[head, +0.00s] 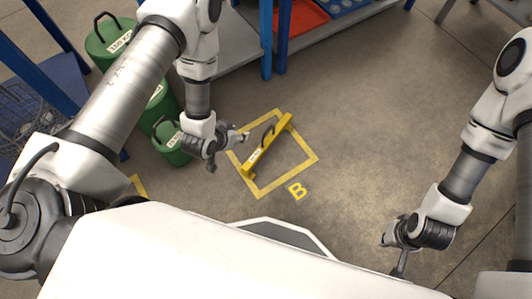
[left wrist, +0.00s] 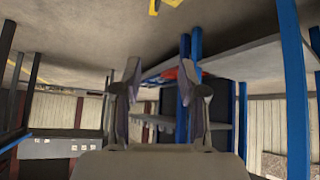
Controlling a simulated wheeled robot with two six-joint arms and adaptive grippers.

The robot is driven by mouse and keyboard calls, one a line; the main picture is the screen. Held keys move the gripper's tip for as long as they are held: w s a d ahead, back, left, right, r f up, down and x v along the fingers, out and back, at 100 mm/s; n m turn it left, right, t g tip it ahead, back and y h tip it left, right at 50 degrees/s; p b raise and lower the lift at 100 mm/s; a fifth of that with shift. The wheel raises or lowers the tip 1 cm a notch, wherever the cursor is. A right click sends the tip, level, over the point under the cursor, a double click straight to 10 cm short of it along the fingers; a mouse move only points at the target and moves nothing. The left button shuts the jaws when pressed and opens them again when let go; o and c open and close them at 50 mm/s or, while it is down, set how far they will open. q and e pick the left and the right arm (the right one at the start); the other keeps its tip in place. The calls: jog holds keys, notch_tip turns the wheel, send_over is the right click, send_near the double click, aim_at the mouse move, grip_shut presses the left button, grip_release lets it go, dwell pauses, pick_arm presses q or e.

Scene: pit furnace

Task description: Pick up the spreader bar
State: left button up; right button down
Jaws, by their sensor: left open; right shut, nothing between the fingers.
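The spreader bar (head: 272,141) is a yellow bar with a dark loop handle and a pale label. In the head view it lies slantwise on the floor inside a yellow-outlined square marked B. My left gripper (head: 228,151) is open and empty, just left of the bar in the picture and apparently above the floor. In the left wrist view its two fingers (left wrist: 160,78) are spread with nothing between them. A yellow piece shows at that view's top edge; I cannot tell whether it is the bar. My right gripper (head: 391,254) is shut and empty at the lower right, away from the bar.
Several green weights (head: 172,143) with handles stand left of the square, partly behind my left arm. A blue-framed shelf (head: 266,40) with a red tray (head: 302,17) stands behind it. The floor right of the square is clear.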

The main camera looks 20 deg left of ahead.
aim_at(267, 130)
pick_arm(q)
jog(key=w+d+f+t+b, duration=0.1)
jog(key=w+f+b, duration=0.4)
jog(key=f+b, duration=0.2)
jog(key=w+d+f+m+t+h+b, duration=0.1)
jog(key=w+d+f+t+b, duration=0.1)
jog(key=w+f+b, duration=0.3)
jog(key=w+d+f+t+h+b, duration=0.1)
jog(key=w+f+t+b, duration=0.1)
jog(key=w+f+b, duration=0.4)
jog(key=shift+w+d+f+m+b, duration=0.1)
jog(key=shift+d+f+m+b, duration=0.1)
jog(key=shift+f+b, duration=1.35)
jog(key=shift+d+f+m+b, duration=0.2)
jog(key=shift+f+b, duration=1)
jog(key=shift+b, duration=0.55)
jog(key=shift+w, duration=0.25)
jog(key=shift+r, duration=0.15)
pick_arm(e)
notch_tip(267, 130, down, 29)
jog(key=shift+w, duration=0.2)
pick_arm(q)
grip_shut()
jog(key=shift+r, duration=0.1)
